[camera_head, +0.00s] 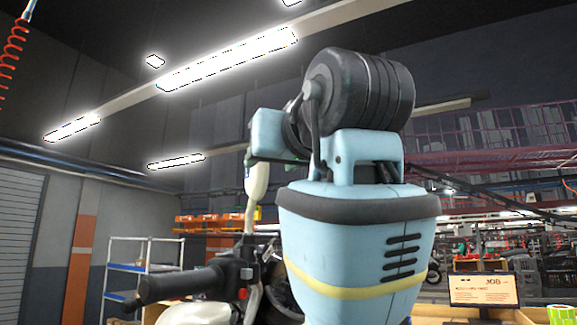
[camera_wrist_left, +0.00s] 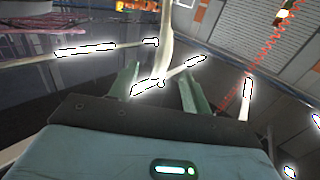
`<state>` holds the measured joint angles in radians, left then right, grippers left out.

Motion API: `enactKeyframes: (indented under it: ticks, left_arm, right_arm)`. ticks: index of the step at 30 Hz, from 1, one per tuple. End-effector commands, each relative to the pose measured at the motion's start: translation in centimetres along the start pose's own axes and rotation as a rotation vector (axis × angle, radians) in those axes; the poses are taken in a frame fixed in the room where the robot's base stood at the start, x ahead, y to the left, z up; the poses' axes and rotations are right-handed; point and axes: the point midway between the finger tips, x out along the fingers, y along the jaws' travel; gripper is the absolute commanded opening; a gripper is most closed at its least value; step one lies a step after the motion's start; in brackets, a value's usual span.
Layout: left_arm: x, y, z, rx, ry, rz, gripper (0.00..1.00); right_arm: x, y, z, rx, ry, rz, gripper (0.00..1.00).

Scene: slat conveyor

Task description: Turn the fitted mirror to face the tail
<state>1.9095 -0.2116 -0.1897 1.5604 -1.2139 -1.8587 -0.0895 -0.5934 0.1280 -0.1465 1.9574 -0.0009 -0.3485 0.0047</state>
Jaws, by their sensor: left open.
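The fitted mirror (camera_head: 257,182) shows as a narrow cream shell on a thin stem above the motorcycle handlebar (camera_head: 190,282). Its reflecting face cannot be made out. My left gripper (camera_head: 270,157) is at the mirror's upper end in the head view, its fingers mostly hidden by my own light blue arm. In the left wrist view the two green fingers of my left gripper (camera_wrist_left: 158,75) are spread apart. The cream mirror (camera_wrist_left: 165,45) reaches down between them, with gaps on both sides and no clear contact. My right gripper is not in view.
My own arm covers the middle of the head view and hides much of the motorcycle. A shelf rack (camera_head: 145,262) and orange bins (camera_head: 215,221) stand behind on the left. A job screen (camera_head: 483,290) stands at the lower right. A red coiled hose (camera_head: 14,55) hangs at upper left.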

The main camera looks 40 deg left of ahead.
Motion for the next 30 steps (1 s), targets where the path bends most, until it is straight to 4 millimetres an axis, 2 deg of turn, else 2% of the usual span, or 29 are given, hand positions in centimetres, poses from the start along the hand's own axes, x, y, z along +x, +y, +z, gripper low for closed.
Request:
enactKeyframes:
  ticks: [7, 21, 30]
  left_arm:
    - [1.1, 0.1, 0.1, 0.003, -0.001, -0.001, 0.48]
    - [7.0, 0.1, 0.1, 0.003, -0.002, 0.0, 0.48]
    - [7.9, 0.1, 0.1, 0.002, 0.0, 0.002, 0.48]
  right_arm:
    - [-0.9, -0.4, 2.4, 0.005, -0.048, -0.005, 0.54]
    - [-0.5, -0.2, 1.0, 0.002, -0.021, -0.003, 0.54]
    - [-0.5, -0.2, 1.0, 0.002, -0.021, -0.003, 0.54]
